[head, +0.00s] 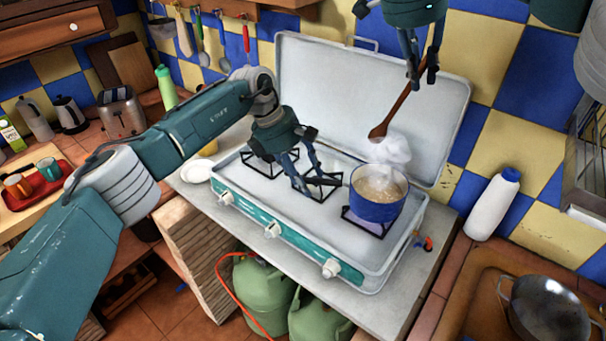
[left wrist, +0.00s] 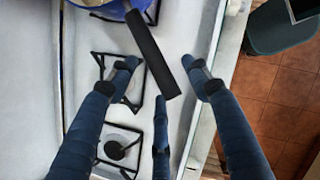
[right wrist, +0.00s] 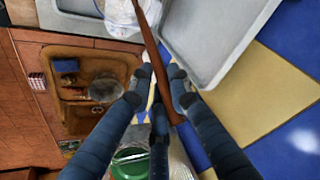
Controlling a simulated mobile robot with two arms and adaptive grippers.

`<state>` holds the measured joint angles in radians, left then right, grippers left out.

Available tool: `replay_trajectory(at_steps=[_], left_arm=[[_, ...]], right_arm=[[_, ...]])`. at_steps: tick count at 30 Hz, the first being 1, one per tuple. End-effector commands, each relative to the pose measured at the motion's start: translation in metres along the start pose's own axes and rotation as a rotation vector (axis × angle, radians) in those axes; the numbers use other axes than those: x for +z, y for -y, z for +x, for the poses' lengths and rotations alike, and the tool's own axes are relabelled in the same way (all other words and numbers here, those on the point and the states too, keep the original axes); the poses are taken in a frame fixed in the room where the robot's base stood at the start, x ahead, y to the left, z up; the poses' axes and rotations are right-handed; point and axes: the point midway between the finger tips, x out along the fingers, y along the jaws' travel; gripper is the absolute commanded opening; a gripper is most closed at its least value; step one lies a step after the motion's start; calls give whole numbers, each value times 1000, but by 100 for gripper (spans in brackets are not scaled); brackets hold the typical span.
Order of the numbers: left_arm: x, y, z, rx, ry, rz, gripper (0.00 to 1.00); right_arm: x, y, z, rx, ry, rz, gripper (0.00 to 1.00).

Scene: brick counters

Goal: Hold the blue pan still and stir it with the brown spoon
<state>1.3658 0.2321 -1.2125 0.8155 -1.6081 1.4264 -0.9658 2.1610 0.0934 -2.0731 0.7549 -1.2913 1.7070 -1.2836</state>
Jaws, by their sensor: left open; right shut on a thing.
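The blue pan (head: 376,210) stands on the right burner of the stove, with pale contents and steam above it. Its rim shows in the left wrist view (left wrist: 100,10). The pan's black handle (left wrist: 152,50) runs between the spread fingers of my left gripper (head: 308,182), which is open. I cannot tell whether they are level with it. My right gripper (head: 422,80) is shut on the brown spoon (head: 397,108), high at the upper right. The spoon slants down, its bowl end above and behind the pan, apart from it. The spoon also shows in the right wrist view (right wrist: 150,40).
The white stove's raised lid (head: 340,80) stands behind the pan. A white bottle (head: 492,207) stands to the right, beside a sink with a metal pan (head: 548,308). Empty burner grates (head: 262,162) lie left of the pan. Utensils hang on the wall at the back.

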Motion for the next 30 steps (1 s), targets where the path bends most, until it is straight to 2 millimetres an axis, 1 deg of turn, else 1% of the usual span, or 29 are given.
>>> replay_trajectory(at_steps=[1, 5, 6, 8, 17, 20, 23, 27, 30], left_arm=[[0, 0, 0, 0, 0, 0, 45], [0, 0, 0, 0, 0, 0, 19], [0, 0, 0, 0, 0, 0, 11], [0, 0, 0, 0, 0, 0, 0], [0, 0, 0, 0, 0, 0, 0], [0, 0, 0, 0, 1, 0, 0], [0, 0, 0, 0, 1, 0, 0], [0, 0, 0, 0, 1, 0, 0], [0, 0, -1, 0, 1, 0, 0]], right_arm=[[0, 0, 0, 0, 0, 0, 0], [0, 0, 0, 0, 0, 0, 0], [0, 0, 0, 0, 0, 0, 0], [0, 0, 0, 0, 0, 0, 0], [0, 0, 0, 0, 0, -1, 0], [1, -1, 4, 0, -5, -27, 0], [4, -3, 14, -10, -24, -110, 0], [13, -5, 31, -53, -71, -313, 0], [20, -3, 36, -109, -111, -467, 0]])
